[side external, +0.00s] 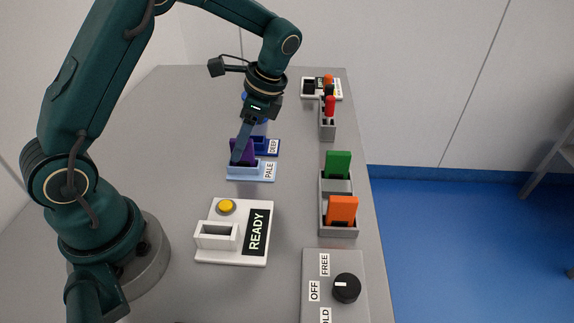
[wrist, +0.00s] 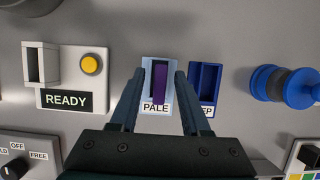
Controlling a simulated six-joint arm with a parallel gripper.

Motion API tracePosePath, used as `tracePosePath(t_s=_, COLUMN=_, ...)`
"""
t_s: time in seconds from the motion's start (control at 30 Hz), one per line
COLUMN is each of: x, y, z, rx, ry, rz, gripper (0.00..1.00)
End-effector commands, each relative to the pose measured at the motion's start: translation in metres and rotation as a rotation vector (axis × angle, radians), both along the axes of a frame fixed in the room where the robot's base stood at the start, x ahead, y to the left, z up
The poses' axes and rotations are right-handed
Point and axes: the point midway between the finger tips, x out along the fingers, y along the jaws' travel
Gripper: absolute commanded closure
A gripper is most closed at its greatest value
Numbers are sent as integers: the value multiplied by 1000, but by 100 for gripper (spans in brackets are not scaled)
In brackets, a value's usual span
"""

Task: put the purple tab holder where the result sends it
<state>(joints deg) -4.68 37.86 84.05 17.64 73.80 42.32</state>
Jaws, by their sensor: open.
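The purple tab holder (wrist: 160,84) stands in the light blue tray marked PALE (side external: 240,174); it also shows partly behind a finger in the side view (side external: 250,153). My gripper (wrist: 160,74) is open, with one finger on each side of the purple holder. I cannot tell whether the fingers touch it. The dark blue tray with a partly hidden label (wrist: 207,78), marked DEEP in the side view (side external: 270,142), looks empty. The white device (side external: 205,254) has an empty slot, a yellow button (side external: 226,206) and a display (side external: 257,231) reading READY.
A grey rack (side external: 351,186) holds a green holder (side external: 339,165) and an orange holder (side external: 342,209). A farther rack (side external: 327,132) holds a red piece (side external: 330,106) and others. A dial box (side external: 319,268) stands in front. A blue cylindrical object (wrist: 285,85) stands beyond the dark tray.

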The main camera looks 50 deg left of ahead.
Motion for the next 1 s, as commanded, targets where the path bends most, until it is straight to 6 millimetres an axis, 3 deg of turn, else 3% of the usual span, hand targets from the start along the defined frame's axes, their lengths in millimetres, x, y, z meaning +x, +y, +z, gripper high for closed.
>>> tracePosePath(t_s=0.6, x=26, y=-25, z=84, rx=1, ry=-3, rz=-1, gripper=53)
tracePosePath(t_s=1.0, x=32, y=-31, z=106, rx=0, ry=0, rz=-1, gripper=53)
